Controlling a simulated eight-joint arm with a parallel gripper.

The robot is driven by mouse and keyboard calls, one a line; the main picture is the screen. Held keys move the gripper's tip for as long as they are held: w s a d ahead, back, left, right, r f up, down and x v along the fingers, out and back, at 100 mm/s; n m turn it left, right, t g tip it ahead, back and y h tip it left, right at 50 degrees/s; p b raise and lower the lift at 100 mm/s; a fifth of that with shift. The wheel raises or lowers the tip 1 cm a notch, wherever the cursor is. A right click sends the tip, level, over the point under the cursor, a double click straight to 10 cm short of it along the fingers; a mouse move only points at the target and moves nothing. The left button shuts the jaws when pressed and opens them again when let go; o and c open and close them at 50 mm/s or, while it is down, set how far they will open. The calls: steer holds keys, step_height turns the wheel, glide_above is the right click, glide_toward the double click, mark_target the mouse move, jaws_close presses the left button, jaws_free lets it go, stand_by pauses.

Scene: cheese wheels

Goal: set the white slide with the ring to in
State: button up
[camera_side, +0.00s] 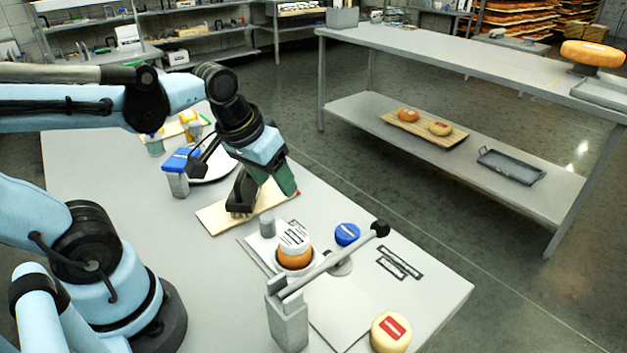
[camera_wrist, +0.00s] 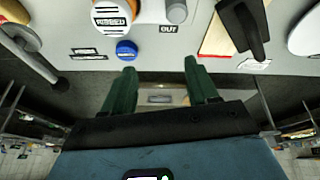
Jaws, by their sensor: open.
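In the side view a white ring (camera_side: 296,269) surrounds the base of an orange cheese wheel (camera_side: 294,259) with a white labelled top. A pale flat plate (camera_side: 254,249) lies beside it; I cannot tell whether ring and plate are one slide. A grey upright peg (camera_side: 267,225) stands just behind the cheese. In the wrist view an OUT label (camera_wrist: 168,29) lies near the peg (camera_wrist: 176,11). My gripper (camera_side: 272,188) is open and empty, with green fingers apart, behind the ring near the wooden board. The fingers also show in the wrist view (camera_wrist: 159,66).
A wooden board (camera_side: 213,217) carries a black-handled object (camera_side: 241,196). A lever with a black knob (camera_side: 380,228) crosses in front of the cheese. A blue disc (camera_side: 347,234) and a pale cheese with a red label (camera_side: 391,333) stand nearby. Another bench (camera_side: 460,60) stands beyond the aisle.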

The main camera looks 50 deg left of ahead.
mark_target(266, 218)
steer(key=shift+s+a+f+n+g, duration=0.1)
steer(key=shift+a+f+n+g, duration=0.45)
steer(key=shift+f, duration=1.4)
steer(key=shift+s+a+f+n+g, duration=0.2)
steer(key=shift+f+n+g, duration=0.7)
steer(key=shift+f, duration=1)
steer(key=shift+s+a+f+n+g, duration=0.1)
steer(key=shift+a+f+n+g, duration=0.45)
steer(key=shift+f, duration=1.4)
steer(key=shift+d, duration=0.2)
jaws_close()
